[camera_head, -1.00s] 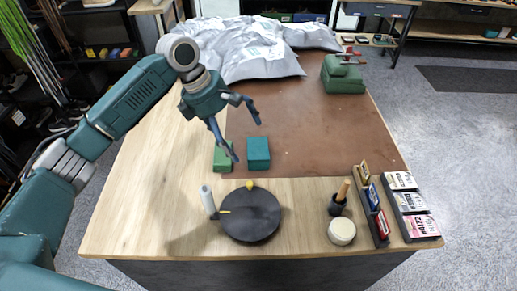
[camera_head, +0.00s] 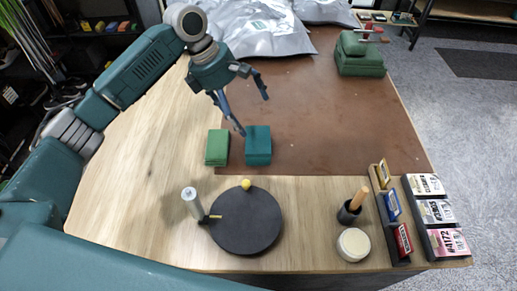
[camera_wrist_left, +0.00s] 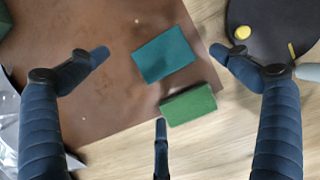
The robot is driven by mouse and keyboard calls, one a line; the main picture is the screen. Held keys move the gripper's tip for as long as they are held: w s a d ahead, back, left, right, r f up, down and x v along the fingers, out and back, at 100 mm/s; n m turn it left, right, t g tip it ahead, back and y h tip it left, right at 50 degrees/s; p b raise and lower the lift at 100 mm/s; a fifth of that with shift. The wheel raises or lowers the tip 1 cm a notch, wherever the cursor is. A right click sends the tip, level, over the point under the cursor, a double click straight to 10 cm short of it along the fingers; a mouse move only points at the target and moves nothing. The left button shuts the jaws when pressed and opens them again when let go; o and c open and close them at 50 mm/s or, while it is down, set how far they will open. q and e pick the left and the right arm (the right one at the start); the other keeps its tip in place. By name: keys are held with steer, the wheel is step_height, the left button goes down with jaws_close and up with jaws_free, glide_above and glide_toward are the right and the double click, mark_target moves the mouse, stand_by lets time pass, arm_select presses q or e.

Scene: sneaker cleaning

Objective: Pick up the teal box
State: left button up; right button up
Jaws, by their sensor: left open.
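The teal box (camera_head: 258,146) stands on the front left edge of the brown mat (camera_head: 330,120). A green box (camera_head: 217,148) stands just left of it in the head view. My left gripper (camera_head: 254,114) is open and empty above and behind the teal box, fingers pointing down. In the left wrist view the teal box (camera_wrist_left: 164,54) lies between the spread fingers (camera_wrist_left: 160,52), with the green box (camera_wrist_left: 188,104) close below it. No finger appears to touch either box. My right gripper is not in view.
A black round disc (camera_head: 246,222) with a yellow knob is at the front, beside a grey cylinder (camera_head: 192,203). A brush holder (camera_head: 349,212), a round tin (camera_head: 354,244) and card racks (camera_head: 434,214) stand front right. Silver sheeting (camera_head: 255,30) and a green case (camera_head: 360,55) are at the back.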

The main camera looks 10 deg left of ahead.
mark_target(257, 139)
arm_select(q)
step_height(257, 139, down, 4)
steer(key=shift+w+d+r+b, duration=0.1)
steer(key=shift+w+d+b, duration=0.05)
steer(key=shift+b, duration=0.7)
steer(key=p+x, duration=0.1)
steer(key=x, duration=0.3)
steer(key=shift+d, duration=0.15)
steer(key=p+x, duration=0.1)
steer(key=x, duration=0.4)
steer(key=shift+p, duration=0.4)
steer(key=shift+f, duration=0.35)
steer(key=c, duration=1.4)
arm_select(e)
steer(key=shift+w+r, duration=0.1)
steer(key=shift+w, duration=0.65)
